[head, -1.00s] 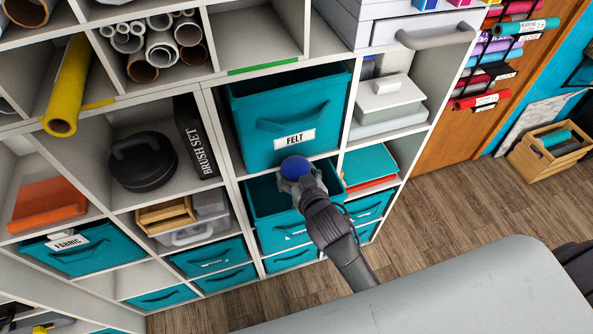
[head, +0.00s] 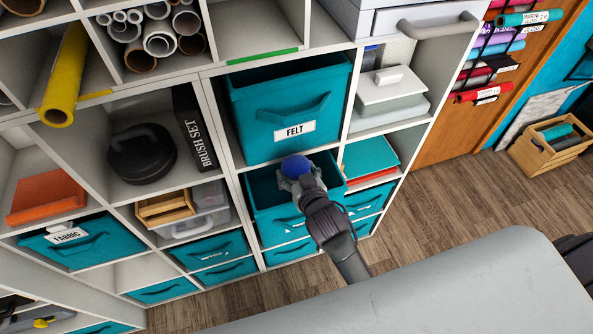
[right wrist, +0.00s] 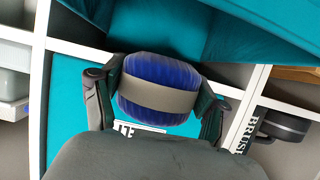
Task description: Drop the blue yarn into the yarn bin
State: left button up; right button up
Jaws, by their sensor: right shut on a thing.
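The blue yarn (head: 296,167) is a ball with a grey band around it, seen clearly in the right wrist view (right wrist: 160,88). My right gripper (head: 298,175) is shut on it, one finger on each side. It holds the yarn over the open teal bin (head: 262,193) below the FELT bin. The label on this open bin is mostly hidden by my gripper and arm, so I cannot read it. My left gripper is not in view.
The teal FELT bin (head: 288,105) sits directly above the open bin. White shelf dividers (head: 228,160) stand on both sides. A grey surface (head: 440,290) fills the lower right. A wooden crate (head: 555,148) stands on the floor at right.

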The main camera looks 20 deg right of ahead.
jog(key=o, duration=1.2)
jog(key=shift+r, duration=0.1)
notch_tip(320, 180, up, 10)
jog(key=p, duration=1)
